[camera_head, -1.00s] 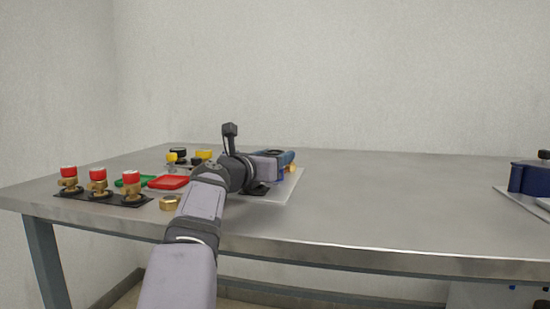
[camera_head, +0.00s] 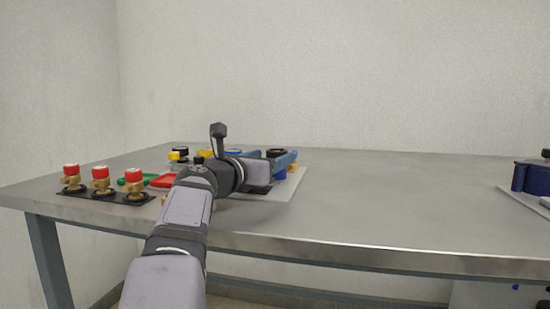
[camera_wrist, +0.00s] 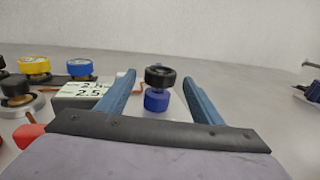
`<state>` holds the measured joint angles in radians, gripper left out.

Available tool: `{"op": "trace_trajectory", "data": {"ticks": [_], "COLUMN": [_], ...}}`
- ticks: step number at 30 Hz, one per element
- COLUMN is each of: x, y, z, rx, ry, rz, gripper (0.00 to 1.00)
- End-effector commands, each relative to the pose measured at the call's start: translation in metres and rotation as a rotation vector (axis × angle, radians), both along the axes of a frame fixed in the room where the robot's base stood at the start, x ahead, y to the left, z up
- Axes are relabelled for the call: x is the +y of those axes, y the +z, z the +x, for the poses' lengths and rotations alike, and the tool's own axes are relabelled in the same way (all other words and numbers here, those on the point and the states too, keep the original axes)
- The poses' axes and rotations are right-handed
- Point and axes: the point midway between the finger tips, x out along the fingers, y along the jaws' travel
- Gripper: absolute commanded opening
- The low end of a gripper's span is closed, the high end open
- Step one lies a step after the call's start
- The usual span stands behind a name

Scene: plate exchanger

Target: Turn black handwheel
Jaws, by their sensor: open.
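A black handwheel (camera_wrist: 160,76) stands upright on a blue body (camera_wrist: 157,100) in the wrist view. My gripper (camera_wrist: 159,78) is open, with one blue finger on each side of the handwheel and a visible gap to both. I cannot tell how far ahead of the fingertips it stands. In the head view, a black wheel (camera_head: 277,151) shows just behind my gripper fingers (camera_head: 284,160), which reach over a pale plate (camera_head: 290,186). My gripper hides part of that area.
Left of the fingers in the wrist view are a white number label (camera_wrist: 88,92), a yellow wheel (camera_wrist: 36,66), a blue wheel (camera_wrist: 80,67) and another black wheel (camera_wrist: 15,88). Red-capped brass valves (camera_head: 101,180) stand at the table's left. The table's middle right (camera_head: 410,200) is clear.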

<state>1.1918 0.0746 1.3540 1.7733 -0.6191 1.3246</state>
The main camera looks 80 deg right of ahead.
Motion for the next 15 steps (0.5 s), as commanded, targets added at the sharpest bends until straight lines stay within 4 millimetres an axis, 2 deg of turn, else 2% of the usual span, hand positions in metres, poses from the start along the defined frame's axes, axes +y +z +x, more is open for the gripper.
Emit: {"op": "trace_trajectory", "data": {"ticks": [6,15], "x": [0.024,0.030], "y": [0.001,0.000], "z": [0.006,0.007], "rx": [0.000,0.000], "ry": [0.002,-0.001], "rz": [-0.001,-0.001], "gripper": [0.60,0.60]}}
